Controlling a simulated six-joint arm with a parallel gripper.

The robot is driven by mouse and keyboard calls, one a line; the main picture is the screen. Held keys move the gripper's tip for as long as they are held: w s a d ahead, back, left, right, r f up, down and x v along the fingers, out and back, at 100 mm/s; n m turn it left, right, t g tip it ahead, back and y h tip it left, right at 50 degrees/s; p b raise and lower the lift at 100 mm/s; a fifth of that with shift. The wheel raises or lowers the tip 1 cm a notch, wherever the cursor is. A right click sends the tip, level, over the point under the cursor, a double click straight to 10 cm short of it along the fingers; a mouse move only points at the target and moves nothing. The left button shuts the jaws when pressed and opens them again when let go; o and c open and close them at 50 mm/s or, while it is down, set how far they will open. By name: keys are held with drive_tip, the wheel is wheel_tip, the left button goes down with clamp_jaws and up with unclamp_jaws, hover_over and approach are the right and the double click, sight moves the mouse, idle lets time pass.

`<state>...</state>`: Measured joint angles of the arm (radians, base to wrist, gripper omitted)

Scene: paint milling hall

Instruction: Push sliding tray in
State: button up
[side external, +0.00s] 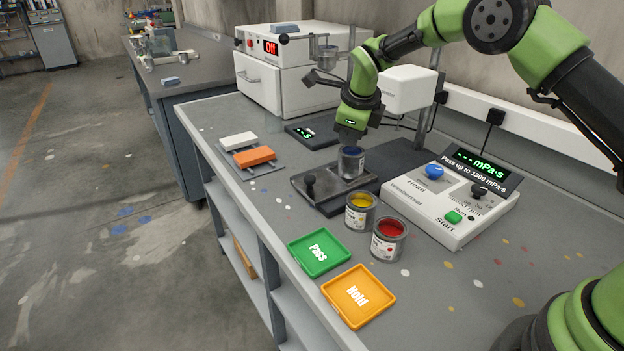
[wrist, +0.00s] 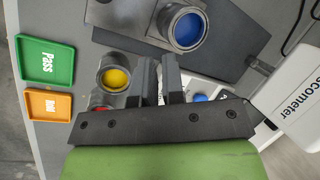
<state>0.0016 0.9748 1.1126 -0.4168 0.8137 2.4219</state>
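The sliding tray (side external: 325,188) is a dark metal plate with a black knob (side external: 309,184) at its left end. It lies on a dark base, extending out to the left of the white measuring head (side external: 408,88). A can of blue paint (side external: 351,163) stands upright on the tray; it also shows in the wrist view (wrist: 187,28). My gripper (side external: 350,138) is just above the blue can in the side view. In the wrist view its two fingers (wrist: 158,78) are parted, with nothing held between them, and the can is beyond the tips. The exact clearance is unclear.
Yellow (side external: 360,212) and red (side external: 389,240) paint cans stand in front of the tray. Green Pass (side external: 319,252) and orange Hold (side external: 358,296) trays lie nearer the front. The viscometer control box (side external: 449,206) is at right, a white oven (side external: 287,78) behind.

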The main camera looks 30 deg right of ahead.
sight(361, 173)
drive_tip(key=a+n, duration=0.2)
drive_tip(key=n, duration=0.3)
drive_tip(key=s+a+n, duration=0.1)
drive_tip(key=a+n, duration=0.1)
drive_tip(key=n, duration=0.3)
drive_tip(key=a+n+h, duration=0.1)
drive_tip(key=a+n, duration=0.2)
drive_tip(key=n, duration=0.1)
drive_tip(key=shift+s+a+f+n+t, duration=0.1)
drive_tip(key=shift+s+f+n+t, duration=0.1)
drive_tip(key=shift+s+n+t, duration=0.15)
clamp_jaws()
drive_tip(key=s+a+n+t, duration=0.1)
drive_tip(key=a+n, duration=0.3)
drive_tip(key=n, duration=0.5)
drive_tip(key=s+a+n, duration=0.2)
drive_tip(key=a+n, duration=0.2)
drive_tip(key=n, duration=0.5)
drive_tip(key=x, duration=0.9)
drive_tip(key=shift+w+d+f, duration=0.2)
drive_tip(key=shift+w+d, duration=0.05)
drive_tip(key=shift+w, duration=0.1)
drive_tip(key=d, duration=0.1)
drive_tip(key=w+d, duration=0.1)
drive_tip(key=shift+w+d+f, duration=0.3)
drive_tip(key=shift+d+f, duration=0.1)
drive_tip(key=shift+w+d, duration=0.2)
drive_tip(key=shift+d, duration=0.2)
drive_tip(key=shift+d, duration=0.1)
